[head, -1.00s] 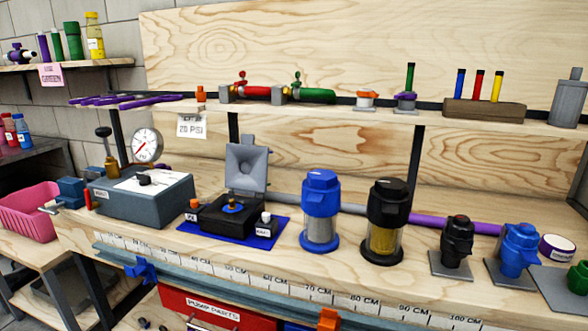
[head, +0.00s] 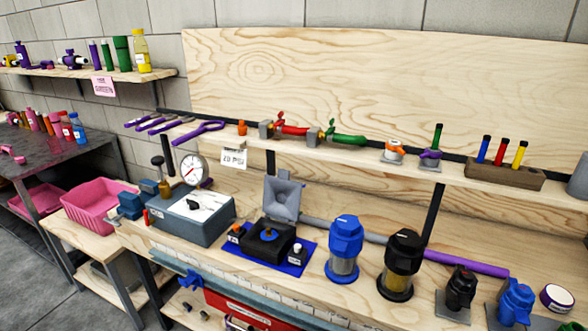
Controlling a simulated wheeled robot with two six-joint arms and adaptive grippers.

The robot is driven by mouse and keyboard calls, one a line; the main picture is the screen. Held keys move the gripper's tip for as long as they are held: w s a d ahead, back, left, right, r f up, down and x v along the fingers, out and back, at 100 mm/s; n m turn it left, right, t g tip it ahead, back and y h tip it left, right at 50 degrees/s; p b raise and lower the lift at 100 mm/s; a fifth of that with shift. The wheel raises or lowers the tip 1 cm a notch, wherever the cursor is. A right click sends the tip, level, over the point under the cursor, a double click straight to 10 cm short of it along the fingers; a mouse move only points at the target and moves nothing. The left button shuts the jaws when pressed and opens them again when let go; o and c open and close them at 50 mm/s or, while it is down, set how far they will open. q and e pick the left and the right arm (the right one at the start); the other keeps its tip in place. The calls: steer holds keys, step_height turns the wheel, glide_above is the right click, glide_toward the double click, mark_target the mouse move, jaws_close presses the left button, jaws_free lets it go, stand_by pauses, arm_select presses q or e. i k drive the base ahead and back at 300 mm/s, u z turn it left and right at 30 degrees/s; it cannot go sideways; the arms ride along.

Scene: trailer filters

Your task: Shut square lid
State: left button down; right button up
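A grey square lid (head: 283,196) stands raised, roughly upright, at the back of a black square box (head: 263,241) on the workbench. The box's top is open, and a small blue and orange part (head: 269,235) shows at its centre. The box sits on a blue mat (head: 297,263), between a small orange-topped bottle and a small white-topped bottle. Neither of my grippers shows in the head view.
A grey case with a gauge (head: 193,216) stands left of the box. Blue (head: 345,247) and black (head: 401,265) filter housings stand to its right. A shelf (head: 350,160) with valves runs above and behind. A pink basket (head: 97,207) is at the left.

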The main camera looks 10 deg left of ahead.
mark_target(282, 196)
steer(key=z, duration=0.35)
steer(key=i, duration=0.85)
steer(key=u, duration=0.05)
